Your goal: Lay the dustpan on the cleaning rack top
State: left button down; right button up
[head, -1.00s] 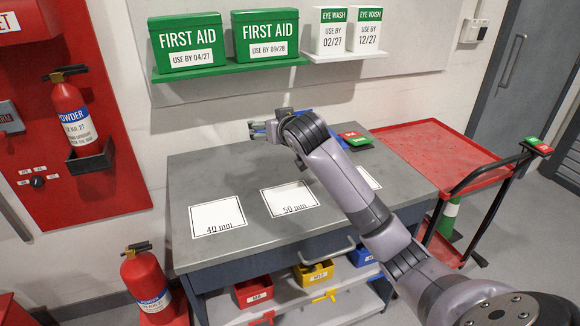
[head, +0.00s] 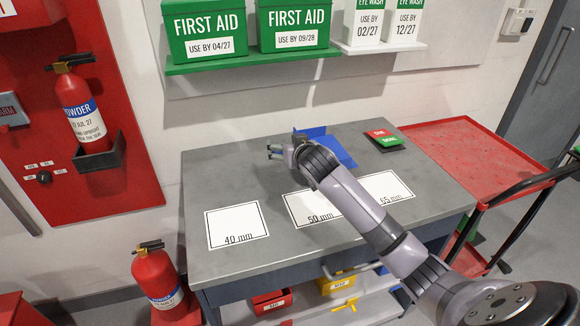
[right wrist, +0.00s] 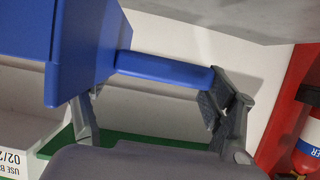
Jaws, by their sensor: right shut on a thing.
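The blue dustpan (head: 328,146) shows in the head view just right of my right gripper (head: 276,151), above the rear of the grey bench, partly hidden by the wrist. In the right wrist view its blue body (right wrist: 85,45) fills the upper left, and its handle (right wrist: 165,70) runs towards the fingers. My right gripper (right wrist: 152,100) is shut on the dustpan. I cannot tell the exact gap between dustpan and bench. My left gripper is in neither view. I cannot pick out a cleaning rack top for certain.
The grey bench (head: 240,180) carries white marked areas and a red-and-green sign (head: 385,139). A green shelf with first aid boxes (head: 297,25) hangs above it. A red trolley (head: 470,160) stands right, and fire extinguishers (head: 82,105) are on the left.

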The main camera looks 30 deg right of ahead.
notch_tip(320, 180, down, 3)
notch_tip(320, 180, down, 4)
jog(key=shift+r, duration=0.2)
jog(key=shift+f, duration=0.3)
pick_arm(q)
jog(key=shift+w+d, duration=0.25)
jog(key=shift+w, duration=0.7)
pick_arm(e)
jog(key=o, duration=1.4)
jog(key=shift+f, duration=0.1)
jog(key=shift+s, duration=0.1)
